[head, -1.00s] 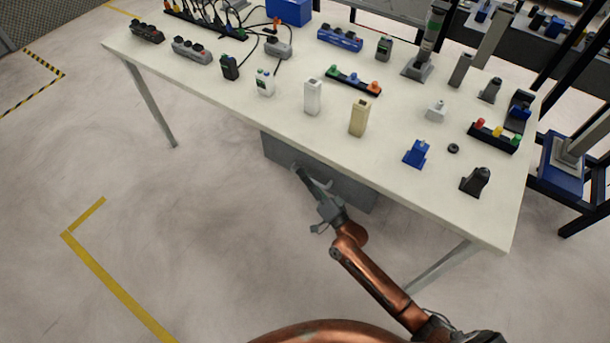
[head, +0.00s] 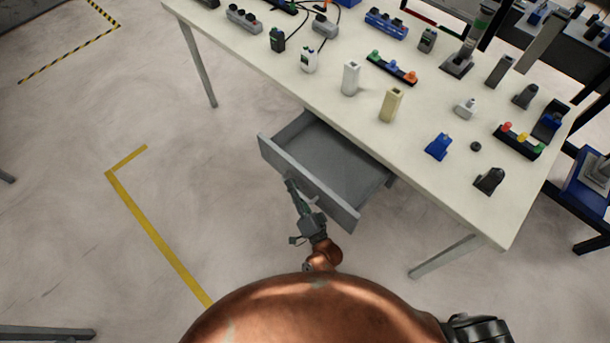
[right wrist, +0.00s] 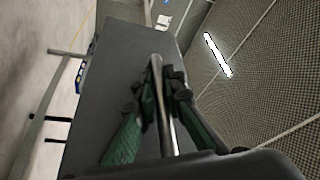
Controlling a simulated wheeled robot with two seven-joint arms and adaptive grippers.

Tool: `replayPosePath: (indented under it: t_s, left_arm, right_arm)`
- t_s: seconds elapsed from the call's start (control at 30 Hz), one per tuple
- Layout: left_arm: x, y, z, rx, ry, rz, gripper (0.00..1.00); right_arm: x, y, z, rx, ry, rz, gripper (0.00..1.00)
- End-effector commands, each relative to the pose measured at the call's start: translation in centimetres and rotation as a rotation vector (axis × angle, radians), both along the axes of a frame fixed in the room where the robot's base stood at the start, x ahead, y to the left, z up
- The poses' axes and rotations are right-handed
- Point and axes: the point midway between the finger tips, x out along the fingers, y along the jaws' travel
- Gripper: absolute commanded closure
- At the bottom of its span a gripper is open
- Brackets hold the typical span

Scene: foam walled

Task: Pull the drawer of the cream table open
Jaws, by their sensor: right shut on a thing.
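The cream table (head: 270,72) stands across the head view. Its grey drawer (head: 308,181) is pulled out under the near edge, and its empty inside shows. My right gripper (head: 291,184) is at the drawer's front, left of its middle. In the right wrist view its green-and-black fingers (right wrist: 163,95) are shut around the metal bar handle (right wrist: 155,66) of the drawer front (right wrist: 118,75). The handle is mostly hidden by the gripper in the head view. My left gripper is not in view.
The tabletop holds several items, among them a white block (head: 351,78), a beige block (head: 391,104) and a blue connector (head: 439,147). The floor left of the drawer is clear, with yellow tape (head: 160,235) on it. A table leg (head: 445,256) stands to the right.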

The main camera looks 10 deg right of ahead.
Motion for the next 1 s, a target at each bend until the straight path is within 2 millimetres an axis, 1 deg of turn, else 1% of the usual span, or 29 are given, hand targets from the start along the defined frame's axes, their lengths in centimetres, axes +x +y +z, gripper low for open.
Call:
replayPosePath:
  t_s: [0.1, 0.2, 0.6, 0.63, 0.73, 1.0]
  left_arm:
    - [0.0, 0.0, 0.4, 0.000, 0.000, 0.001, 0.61]
    - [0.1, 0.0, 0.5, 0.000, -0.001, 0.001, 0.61]
    - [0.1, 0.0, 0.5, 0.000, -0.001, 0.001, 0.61]
    - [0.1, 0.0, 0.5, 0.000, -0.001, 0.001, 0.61]
    - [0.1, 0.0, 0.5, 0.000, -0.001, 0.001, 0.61]
    - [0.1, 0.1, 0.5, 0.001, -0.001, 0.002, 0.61]
  right_arm:
    - [-0.9, 1.0, 0.0, 0.001, 0.002, -0.001, 1.00]
    - [-1.2, 1.5, 0.0, 0.001, 0.002, -0.002, 1.00]
    - [-1.4, 1.7, -0.1, 0.000, 0.001, -0.002, 1.00]
    - [-1.4, 1.7, -0.1, 0.000, 0.001, -0.002, 0.90]
    - [-1.4, 1.7, -0.1, 0.000, 0.001, -0.002, 0.83]
    - [-1.4, 1.7, -0.1, 0.000, 0.000, -0.001, 0.83]
